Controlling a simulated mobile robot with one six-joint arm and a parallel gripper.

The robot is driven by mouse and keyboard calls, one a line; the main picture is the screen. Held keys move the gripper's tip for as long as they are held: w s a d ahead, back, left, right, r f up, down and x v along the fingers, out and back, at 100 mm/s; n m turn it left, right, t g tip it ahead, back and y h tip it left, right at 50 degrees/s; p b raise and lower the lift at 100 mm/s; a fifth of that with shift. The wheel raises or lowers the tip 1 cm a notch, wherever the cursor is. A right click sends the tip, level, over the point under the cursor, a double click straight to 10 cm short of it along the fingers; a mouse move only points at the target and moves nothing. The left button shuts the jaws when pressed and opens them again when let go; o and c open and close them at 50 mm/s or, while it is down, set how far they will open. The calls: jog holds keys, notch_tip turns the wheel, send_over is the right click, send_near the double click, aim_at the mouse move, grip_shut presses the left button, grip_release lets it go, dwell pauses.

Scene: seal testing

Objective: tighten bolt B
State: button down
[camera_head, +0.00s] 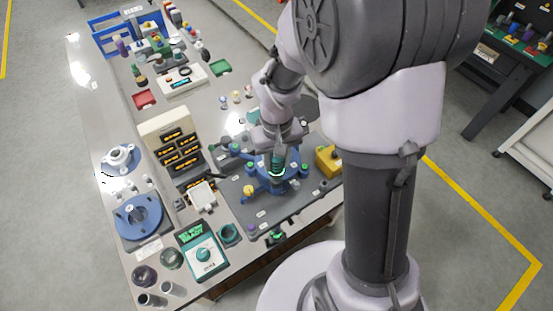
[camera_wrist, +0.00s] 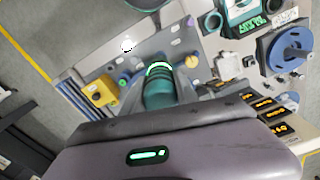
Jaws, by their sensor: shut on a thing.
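My gripper (camera_head: 277,158) is over the blue fixture (camera_head: 262,187) on the grey station plate. It is shut on a teal cylindrical tool (camera_wrist: 158,92) with a bright green glowing ring at its far end. In the head view the tool points down, upright or nearly so, at the fixture. Several coloured bolt heads and knobs sit around the fixture, among them a yellow one (camera_head: 249,190) and a green one (camera_head: 250,166). I cannot read which is bolt B. The tool's tip and whatever is under it are hidden, so contact cannot be told.
A yellow box with a button (camera_head: 328,160) stands right of the fixture. Left are amber displays (camera_head: 180,155), a white block (camera_head: 203,196) and a blue flange (camera_head: 138,216). A green-screen controller (camera_head: 202,252) stands at the front. The bench beyond the fixture holds small parts and trays.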

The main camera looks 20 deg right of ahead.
jog(key=shift+f, duration=0.1)
dwell(0.3)
notch_tip(320, 180, up, 5)
jog(key=p, duration=0.4)
